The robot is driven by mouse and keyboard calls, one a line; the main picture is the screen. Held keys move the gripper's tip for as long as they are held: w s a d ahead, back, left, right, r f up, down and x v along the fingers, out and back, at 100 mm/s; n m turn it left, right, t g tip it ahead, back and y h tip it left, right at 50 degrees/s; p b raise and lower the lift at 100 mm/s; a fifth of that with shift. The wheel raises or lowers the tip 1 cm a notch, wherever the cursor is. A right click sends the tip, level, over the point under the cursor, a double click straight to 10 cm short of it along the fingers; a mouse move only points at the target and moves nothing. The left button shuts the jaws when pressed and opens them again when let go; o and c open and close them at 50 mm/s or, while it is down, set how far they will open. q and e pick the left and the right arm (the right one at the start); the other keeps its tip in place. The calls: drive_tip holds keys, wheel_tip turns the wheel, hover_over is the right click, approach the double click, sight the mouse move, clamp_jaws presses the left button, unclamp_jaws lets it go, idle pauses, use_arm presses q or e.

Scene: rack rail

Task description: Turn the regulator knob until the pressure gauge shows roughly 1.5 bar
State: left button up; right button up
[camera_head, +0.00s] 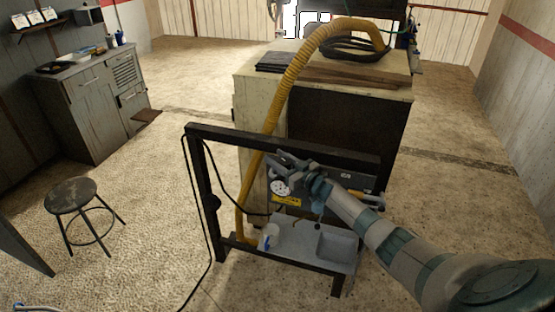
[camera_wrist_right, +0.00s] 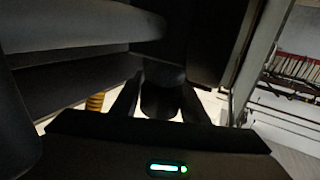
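The pressure gauge (camera_head: 281,188) is a small white round dial on the grey panel of the dark frame; its needle is too small to read. My right gripper (camera_head: 284,162) is at the panel, just above the gauge, with its fingers apart. In the right wrist view, a dark rounded part, which looks like the regulator knob (camera_wrist_right: 160,100), lies between the fingers of my right gripper (camera_wrist_right: 162,92). I cannot tell whether the fingers press on it. In the head view the gripper hides the knob.
A dark metal frame (camera_head: 205,185) carries the panel, with a grey tray (camera_head: 300,237) and a white cup (camera_head: 269,236) below. A yellow hose (camera_head: 290,85) runs down behind its top bar. A stool (camera_head: 72,195) stands at left. The floor between is clear.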

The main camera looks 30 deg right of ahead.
drive_tip(key=shift+s, duration=0.1)
idle(0.3)
drive_tip(key=b+v, duration=0.4)
drive_tip(key=v, duration=1.3)
drive_tip(key=shift+s, duration=0.15)
